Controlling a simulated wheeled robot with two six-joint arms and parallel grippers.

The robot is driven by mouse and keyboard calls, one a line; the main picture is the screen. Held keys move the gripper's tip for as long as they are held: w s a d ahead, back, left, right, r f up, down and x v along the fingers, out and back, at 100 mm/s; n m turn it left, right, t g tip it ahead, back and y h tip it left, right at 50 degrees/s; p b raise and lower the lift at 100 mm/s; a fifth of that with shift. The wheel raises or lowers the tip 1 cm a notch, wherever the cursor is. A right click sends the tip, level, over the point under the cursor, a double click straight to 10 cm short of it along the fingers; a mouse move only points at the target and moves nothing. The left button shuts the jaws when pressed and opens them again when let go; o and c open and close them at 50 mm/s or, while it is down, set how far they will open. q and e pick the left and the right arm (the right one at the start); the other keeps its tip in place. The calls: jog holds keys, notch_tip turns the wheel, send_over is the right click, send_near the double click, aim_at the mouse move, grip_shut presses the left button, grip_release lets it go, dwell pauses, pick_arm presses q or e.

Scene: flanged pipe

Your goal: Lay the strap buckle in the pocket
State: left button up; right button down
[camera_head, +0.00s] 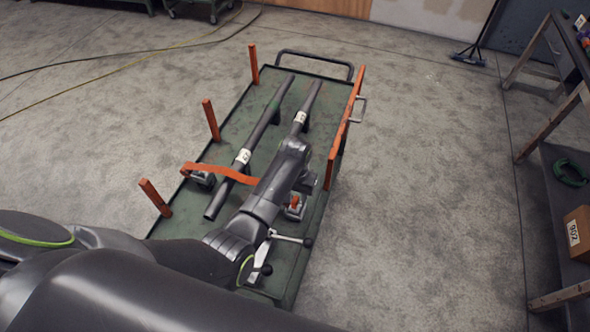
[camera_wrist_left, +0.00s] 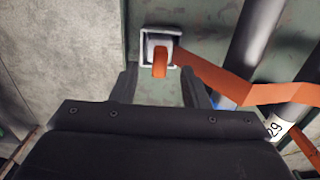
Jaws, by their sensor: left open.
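The orange strap (camera_head: 222,170) runs from a grey fitting (camera_head: 203,178) on the cart's left side across the pipes and passes behind my left arm. In the left wrist view the strap (camera_wrist_left: 250,92) reaches a light grey square pocket (camera_wrist_left: 147,42) near the cart's edge. An orange piece (camera_wrist_left: 160,63), seemingly the buckle end, lies at this pocket; I cannot tell if it is fully seated. The pocket shows in the head view (camera_head: 296,212), partly hidden. My left gripper (camera_wrist_left: 159,72) is open, its fingers either side of the orange piece, with gaps showing.
Two dark pipes (camera_head: 273,103) with white labels lie along the green cart (camera_head: 205,205). Orange posts (camera_head: 211,119) stand on its left, and an orange rail (camera_head: 346,125) on its right. A lever (camera_head: 290,239) stands near its front. A workbench is at the far right.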

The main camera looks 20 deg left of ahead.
aim_at(295, 200)
pick_arm(q)
notch_tip(295, 200, up, 13)
jog(key=shift+b, duration=0.3)
jog(key=shift+f, duration=0.1)
dwell(0.4)
